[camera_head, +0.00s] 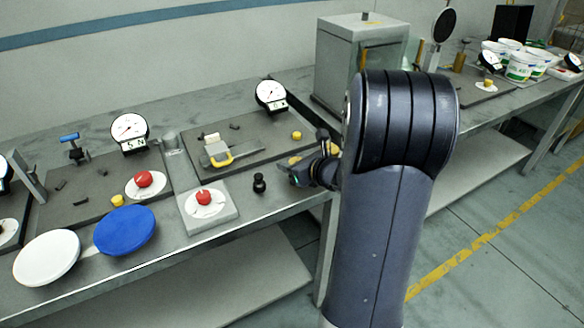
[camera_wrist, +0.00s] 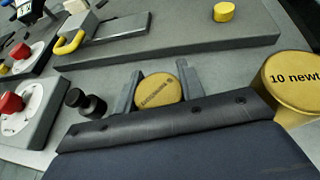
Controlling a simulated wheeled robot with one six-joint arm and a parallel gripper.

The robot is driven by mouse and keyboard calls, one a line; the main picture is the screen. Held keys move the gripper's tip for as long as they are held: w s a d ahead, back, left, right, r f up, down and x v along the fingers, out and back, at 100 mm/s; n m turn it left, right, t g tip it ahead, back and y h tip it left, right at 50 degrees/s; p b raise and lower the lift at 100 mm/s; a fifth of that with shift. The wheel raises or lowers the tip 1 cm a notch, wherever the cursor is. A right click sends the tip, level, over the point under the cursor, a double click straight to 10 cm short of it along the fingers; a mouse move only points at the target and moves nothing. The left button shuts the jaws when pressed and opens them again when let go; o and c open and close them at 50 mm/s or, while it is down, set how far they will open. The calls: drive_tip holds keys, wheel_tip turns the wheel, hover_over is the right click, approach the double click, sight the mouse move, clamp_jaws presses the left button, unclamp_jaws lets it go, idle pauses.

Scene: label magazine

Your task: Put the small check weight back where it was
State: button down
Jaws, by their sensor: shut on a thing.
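A small brass disc weight (camera_wrist: 158,90) with dark lettering sits between the two fingers of my gripper (camera_wrist: 158,88) in the wrist view. The fingers are shut on it from both sides. A larger brass weight (camera_wrist: 292,82) marked "10 newt..." stands to the right of my gripper. In the head view my gripper (camera_head: 303,174) is low over the bench's front edge, right of a black knobbed piece (camera_head: 259,184), with a bit of brass showing beside it. I cannot tell whether the held weight touches the bench.
Blue (camera_head: 125,231) and white (camera_head: 46,258) discs are farther left.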

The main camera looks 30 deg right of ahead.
drive_tip(key=shift+f, duration=0.3)
drive_tip(key=shift+f, duration=0.15)
drive_tip(key=c, duration=0.9)
unclamp_jaws()
drive_tip(key=v, duration=1.2)
drive_tip(key=shift+p, duration=0.4)
